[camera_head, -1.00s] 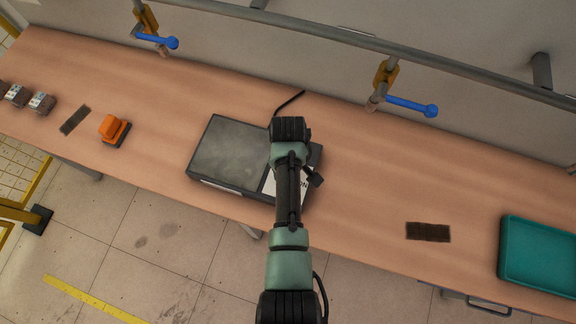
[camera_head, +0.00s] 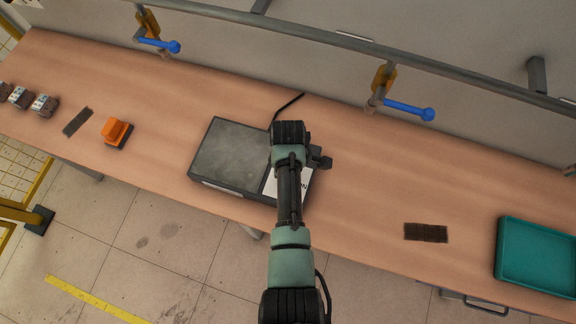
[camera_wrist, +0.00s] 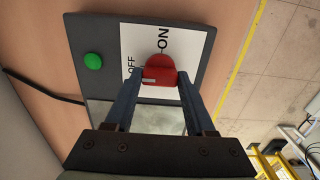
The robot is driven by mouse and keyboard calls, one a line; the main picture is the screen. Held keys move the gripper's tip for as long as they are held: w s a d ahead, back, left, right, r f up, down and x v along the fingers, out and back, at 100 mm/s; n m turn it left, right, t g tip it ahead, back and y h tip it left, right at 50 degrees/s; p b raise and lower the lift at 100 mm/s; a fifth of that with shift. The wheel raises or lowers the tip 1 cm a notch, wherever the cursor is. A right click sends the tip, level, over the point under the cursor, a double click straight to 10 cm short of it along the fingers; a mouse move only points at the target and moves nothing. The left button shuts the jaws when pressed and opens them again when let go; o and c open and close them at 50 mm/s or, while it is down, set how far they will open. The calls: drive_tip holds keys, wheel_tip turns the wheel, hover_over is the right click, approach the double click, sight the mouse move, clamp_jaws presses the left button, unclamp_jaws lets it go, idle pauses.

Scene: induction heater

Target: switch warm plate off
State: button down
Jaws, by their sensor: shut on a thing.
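The warm plate (camera_head: 232,156) is a dark grey box with a grey top, lying on the bench under my arm. In the wrist view its white label panel (camera_wrist: 192,42) reads ON and OFF and carries a red rotary knob (camera_wrist: 160,66). My gripper (camera_wrist: 160,76) is shut on the knob, with a finger on each side. A small white mark shows on the knob's left part, on the side of OFF. A green round light or button (camera_wrist: 93,61) sits left of the panel. In the head view my arm hides the knob and fingertips.
A black cable (camera_head: 290,105) runs from the plate's back. An orange object (camera_head: 116,131) stands to the left, and a teal tray (camera_head: 538,255) at far right. Pipes with blue-handled valves (camera_head: 408,109) hang at the back. The bench between plate and tray is mostly clear.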

drive_tip(key=shift+w+r, duration=0.1)
drive_tip(key=shift+w, duration=0.05)
drive_tip(key=shift+c, duration=1.2)
unclamp_jaws()
wheel_tip(320, 180, up, 13)
drive_tip(key=b, duration=0.1)
